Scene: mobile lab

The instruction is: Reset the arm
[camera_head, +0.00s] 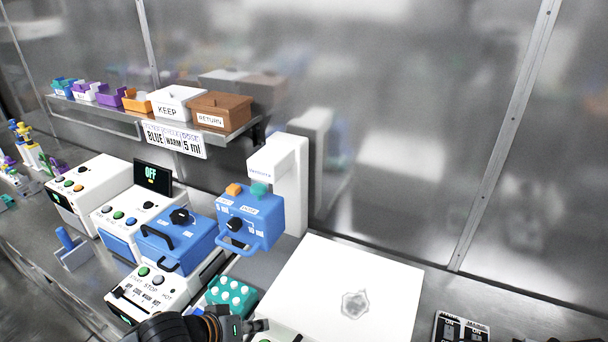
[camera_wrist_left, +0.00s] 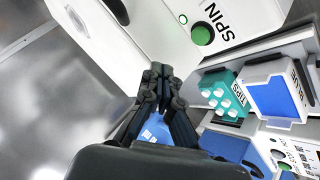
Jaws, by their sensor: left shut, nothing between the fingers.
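My left arm comes in at the bottom of the head view. Its black gripper (camera_head: 262,326) is at the lower edge, beside the teal tip rack (camera_head: 232,297) and the white block-shaped machine (camera_head: 345,280). In the left wrist view the fingers (camera_wrist_left: 157,76) are closed at the tips with nothing between them. The teal tip rack (camera_wrist_left: 222,92) lies to their right, apart from them. A white device marked SPIN (camera_wrist_left: 165,30) is beyond the fingertips. My right gripper is not recognisable in either view.
A blue dispenser head (camera_head: 250,217) on a white stand is behind the rack. White devices with buttons (camera_head: 135,215) and a blue lid (camera_head: 180,245) line the left bench. A shelf holds several bins, including KEEP (camera_head: 178,104) and RETURN (camera_head: 220,112). Black labelled panels (camera_head: 461,328) lie at lower right.

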